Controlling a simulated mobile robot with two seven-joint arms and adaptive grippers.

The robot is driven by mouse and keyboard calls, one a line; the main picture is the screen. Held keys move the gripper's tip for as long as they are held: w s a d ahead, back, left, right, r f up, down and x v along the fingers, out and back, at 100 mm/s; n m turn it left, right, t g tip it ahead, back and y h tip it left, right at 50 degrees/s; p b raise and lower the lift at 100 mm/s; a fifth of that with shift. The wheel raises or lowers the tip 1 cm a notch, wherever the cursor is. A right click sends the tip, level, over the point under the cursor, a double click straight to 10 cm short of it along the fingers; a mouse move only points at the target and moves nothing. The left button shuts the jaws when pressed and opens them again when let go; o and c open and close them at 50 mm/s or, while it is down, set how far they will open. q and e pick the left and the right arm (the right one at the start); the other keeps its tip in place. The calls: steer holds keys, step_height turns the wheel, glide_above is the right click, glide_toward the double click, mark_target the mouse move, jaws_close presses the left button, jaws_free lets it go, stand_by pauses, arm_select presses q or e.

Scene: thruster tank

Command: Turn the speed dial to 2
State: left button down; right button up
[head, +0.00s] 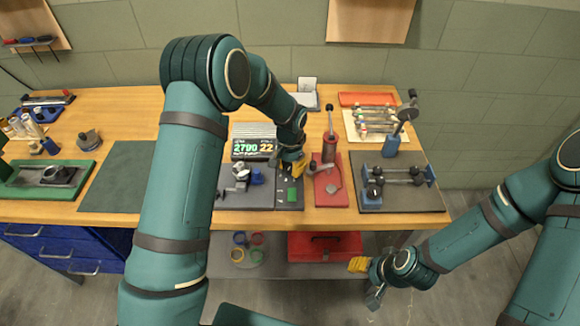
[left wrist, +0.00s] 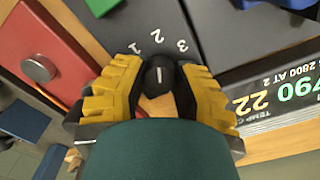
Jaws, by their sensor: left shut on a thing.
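The speed dial (left wrist: 159,75) is a small black knob with a white line, on a dark panel (left wrist: 220,25) marked 1, 2 and 3. In the left wrist view the line points at about the 2. My left gripper (left wrist: 157,88) has its yellow fingers on both sides of the knob, shut on it. In the head view my left gripper (head: 295,165) covers the dial. The display (head: 254,148) reads 2790 and 22; a line reading "2800 AT 2" shows in the left wrist view. My right gripper (head: 365,280) is open and empty, low in front of the table.
A red plate (head: 330,195) with a lever stands right of the panel. A dark mat (head: 405,200) with rods and a blue clamp lies further right. A green block (head: 292,195) sits near the panel's front. The dark green mat (head: 120,180) at left is clear.

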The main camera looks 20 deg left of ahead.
mark_target(289, 167)
arm_select(q)
steer(key=shift+w, duration=0.1)
steer(key=c, duration=0.6)
jaws_free()
steer(key=shift+c, duration=0.2)
steer(key=shift+r, duration=0.45)
steer(key=shift+a+r, duration=0.1)
steer(key=shift+r, duration=3.45)
